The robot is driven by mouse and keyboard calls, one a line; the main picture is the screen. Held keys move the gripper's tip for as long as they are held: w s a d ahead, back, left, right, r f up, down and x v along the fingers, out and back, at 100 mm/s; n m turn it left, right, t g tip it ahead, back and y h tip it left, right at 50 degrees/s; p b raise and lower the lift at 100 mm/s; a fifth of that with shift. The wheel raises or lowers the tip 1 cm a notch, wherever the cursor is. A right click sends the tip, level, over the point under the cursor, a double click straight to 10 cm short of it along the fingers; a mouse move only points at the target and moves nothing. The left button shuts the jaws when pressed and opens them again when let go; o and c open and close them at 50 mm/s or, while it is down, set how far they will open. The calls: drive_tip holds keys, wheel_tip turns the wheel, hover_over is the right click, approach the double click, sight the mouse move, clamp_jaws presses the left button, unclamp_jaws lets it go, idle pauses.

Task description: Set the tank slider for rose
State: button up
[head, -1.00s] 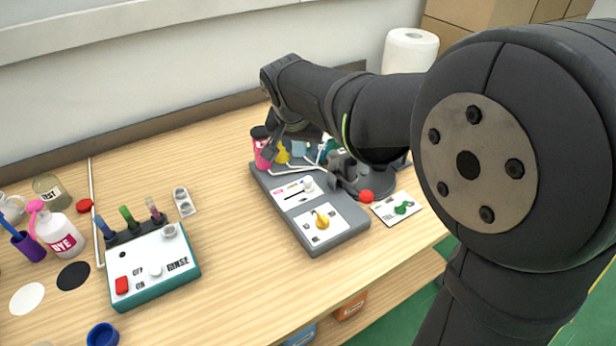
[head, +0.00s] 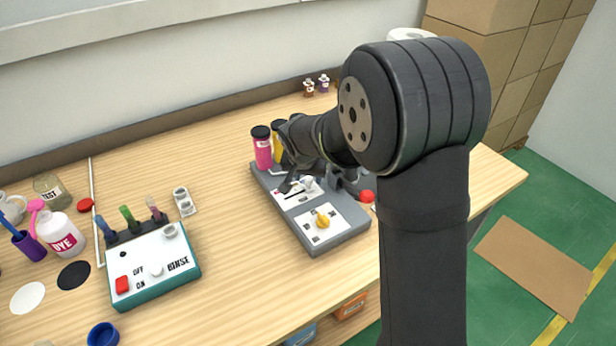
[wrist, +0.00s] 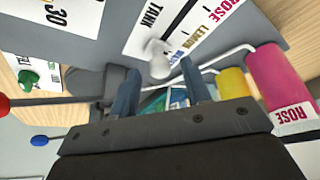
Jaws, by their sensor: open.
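The grey dispenser (head: 345,238) stands on the bench and carries a white panel with the tank slider. The slider's white knob (head: 308,184) sits at the right end of its dark slot in the head view. In the wrist view the white knob (wrist: 158,58) is near the blue label, with LEMON and then ROSE (wrist: 226,10) farther up to the right. My gripper (wrist: 163,76) is open, its two fingers pointing towards the knob, which appears just beyond the tips. I cannot tell whether they touch. In the head view a dark finger (head: 286,187) is over the panel's left part.
A pink rose bottle (head: 262,150) and a yellow bottle (head: 278,145) stand behind the dispenser. A yellow dial (head: 322,219) is on its front panel. A red ball-topped lever (head: 367,196) is at its right.

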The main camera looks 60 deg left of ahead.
drive_tip(key=shift+w+f, duration=0.1)
drive_tip(key=shift+f, duration=0.2)
clamp_jaws()
drive_tip(key=s, duration=0.7)
drive_tip(key=shift+s, duration=0.15)
unclamp_jaws()
drive_tip(key=shift+s, duration=0.15)
drive_tip(key=shift+r, duration=0.1)
